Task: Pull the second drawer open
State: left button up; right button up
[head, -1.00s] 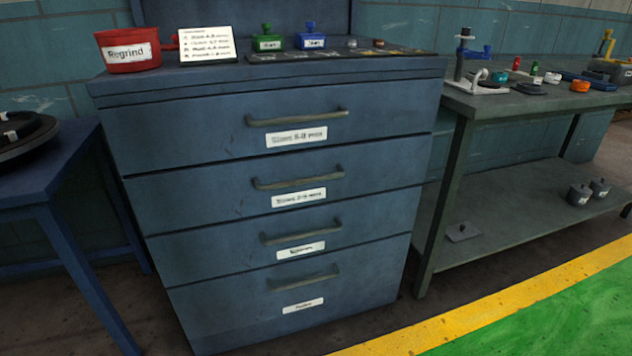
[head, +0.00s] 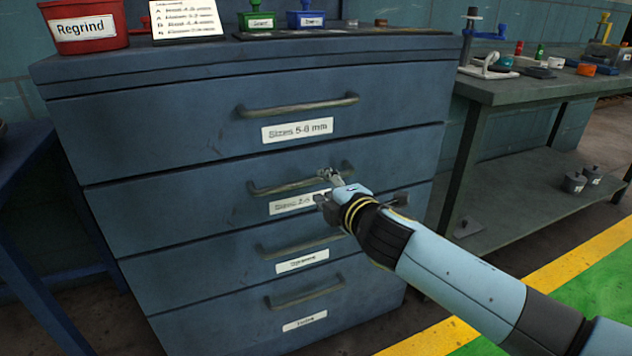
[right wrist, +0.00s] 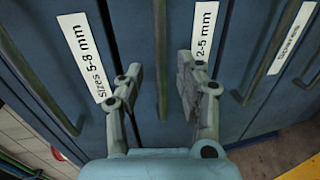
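The second drawer (head: 180,200) is the one labelled for sizes 2-5 mm in the blue cabinet, and its front looks shut, flush with the others. Its bar handle (head: 275,187) runs across the front. My right gripper (head: 327,186) is at the right part of this handle and hides part of the label. In the right wrist view the fingers of my right gripper (right wrist: 157,75) stand apart, with the second drawer's handle (right wrist: 162,50) showing in the gap between them. I cannot tell whether either finger touches it. My left gripper is out of view.
The top drawer's handle (head: 300,106) is above, and the third drawer's handle (head: 290,246) is below. A red Regrind bin (head: 85,27) stands on the cabinet top. A grey workbench (head: 520,88) stands to the right, a blue table (head: 22,160) to the left.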

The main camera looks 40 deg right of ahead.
aim_at(318, 181)
jog(key=x, duration=0.5)
jog(key=shift+w+f+b, duration=0.1)
jog(key=shift+b, duration=0.2)
grip_shut()
